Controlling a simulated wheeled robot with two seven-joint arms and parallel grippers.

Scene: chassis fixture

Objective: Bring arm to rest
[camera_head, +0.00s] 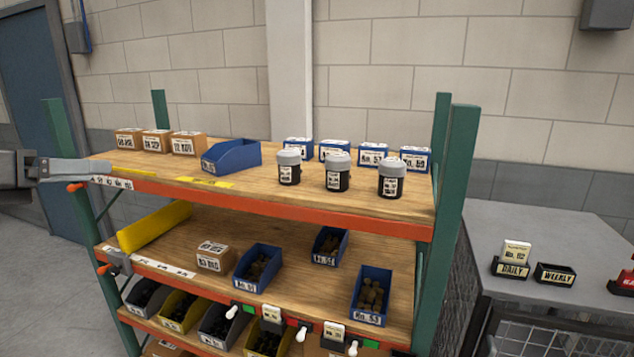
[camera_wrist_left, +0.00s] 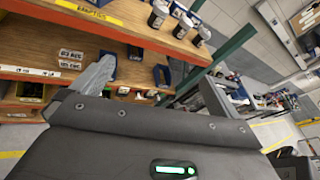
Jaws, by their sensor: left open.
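My left gripper (camera_head: 92,168) comes in from the left edge in the head view, at the left end of the rack's top shelf (camera_head: 240,186). It is open and I see nothing held in it. It appears beside the shelf's front left corner; I cannot tell whether it touches. In the left wrist view a grey finger (camera_wrist_left: 97,75) shows in front of the rack's shelves, with the dark gripper body below. My right gripper is in neither view.
The top shelf holds brown boxes (camera_head: 187,143), an empty blue bin (camera_head: 231,155) and three grey-lidded jars (camera_head: 337,172). Filled bins (camera_head: 371,295) stand on lower shelves. Green posts (camera_head: 455,200) edge the rack. A grey table (camera_head: 540,225) stands right. Floor left of the rack (camera_head: 40,260) is clear.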

